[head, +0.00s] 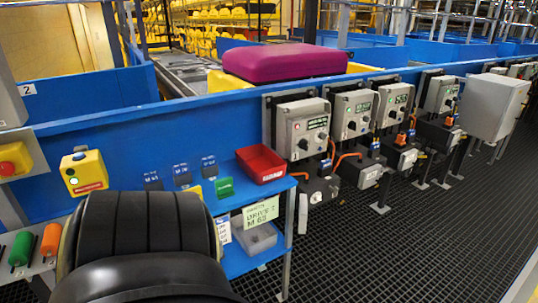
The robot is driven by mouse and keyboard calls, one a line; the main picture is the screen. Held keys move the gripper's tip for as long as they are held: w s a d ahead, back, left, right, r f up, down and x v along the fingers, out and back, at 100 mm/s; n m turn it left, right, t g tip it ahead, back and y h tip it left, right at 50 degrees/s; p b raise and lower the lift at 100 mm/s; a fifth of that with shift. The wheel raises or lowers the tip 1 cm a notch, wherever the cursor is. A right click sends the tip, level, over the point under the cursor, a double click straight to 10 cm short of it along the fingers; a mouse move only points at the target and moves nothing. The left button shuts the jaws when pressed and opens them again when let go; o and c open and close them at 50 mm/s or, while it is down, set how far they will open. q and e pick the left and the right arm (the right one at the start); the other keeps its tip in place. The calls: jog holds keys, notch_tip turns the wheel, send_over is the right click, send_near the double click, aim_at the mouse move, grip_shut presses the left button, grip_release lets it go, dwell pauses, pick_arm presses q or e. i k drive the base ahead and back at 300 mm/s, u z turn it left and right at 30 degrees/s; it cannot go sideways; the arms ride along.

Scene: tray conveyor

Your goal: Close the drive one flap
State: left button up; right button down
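A row of grey drive boxes runs along the blue conveyor side. The nearest grey box (303,127) has a green label, a small red light and a dark knob. A second box (352,113), a third box (393,105) and a fourth box (441,93) follow to the right. Darker units with orange cables hang below them, the nearest being a dark lower unit (318,185). The labels are too small to read, so I cannot tell which is drive one or whether a flap stands open. A black rounded arm link of mine fills the lower left. Neither gripper shows.
A blue shelf (238,262) holds a red bin (261,164), a grey bin (257,238) and a "DRIVE" card (260,213). A yellow button box (84,173) is on the blue wall. A magenta case (284,62) lies on the conveyor.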

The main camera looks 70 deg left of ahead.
aim_at(303, 207)
jog(key=u, duration=1.85)
